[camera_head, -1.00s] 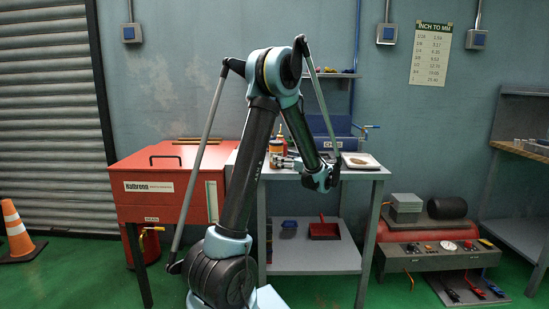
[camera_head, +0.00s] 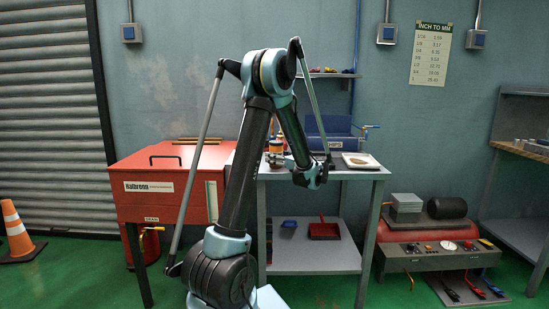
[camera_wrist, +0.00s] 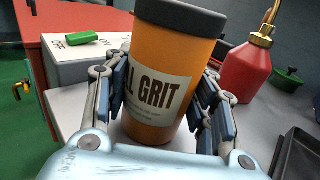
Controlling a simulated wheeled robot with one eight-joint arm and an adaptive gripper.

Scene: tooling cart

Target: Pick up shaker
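The shaker is an orange cylinder with a dark lid and a pale label ending in "L GRIT". In the wrist view, the shaker (camera_wrist: 155,112) stands between the two fingers of my gripper (camera_wrist: 163,95), with blue pads close along both sides. I cannot tell whether both pads press on it; its base is partly hidden by my gripper.
A red oil can (camera_wrist: 245,72) with a brass spout stands close to the right of the shaker. A dark tray (camera_wrist: 298,155) lies at lower right. A white box (camera_wrist: 85,65) carrying a green item is at left.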

